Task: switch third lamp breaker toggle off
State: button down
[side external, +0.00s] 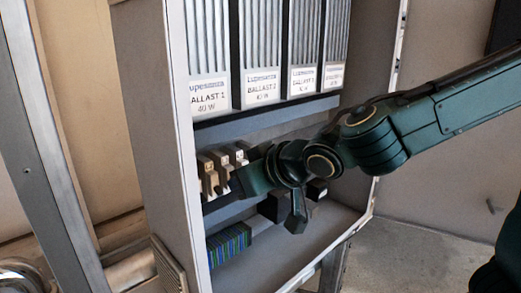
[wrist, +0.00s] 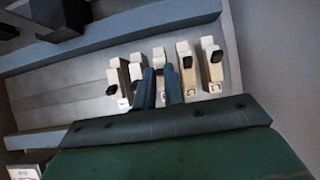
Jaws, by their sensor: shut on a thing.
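A row of several cream breakers with dark toggles is mounted on a rail in the cabinet. In the wrist view the middle one, third from either end, is the third lamp breaker (wrist: 159,54). My gripper (wrist: 160,74) has its two fingers on either side of this breaker's front, shut on its toggle.
Ballast units (side external: 208,90) stand above the breakers, over a grey duct (side external: 260,122). A blue-green terminal block (side external: 229,244) sits below. The cabinet's left wall (side external: 165,130) is close to the row. Neighbouring breakers stand close beside the fingers.

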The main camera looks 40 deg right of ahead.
jog(key=t, duration=0.2)
jog(key=f+t, duration=0.1)
jog(key=t, duration=0.1)
jog(key=shift+s+f, duration=0.1)
jog(key=shift+f, duration=0.2)
jog(key=shift+t, duration=0.3)
jog(key=c, duration=1.8)
grip_release()
jog(key=shift+o, duration=0.2)
jog(key=shift+s, duration=0.1)
jog(key=s+r, duration=0.4)
jog(key=r, duration=0.4)
jog(key=shift+s, duration=0.3)
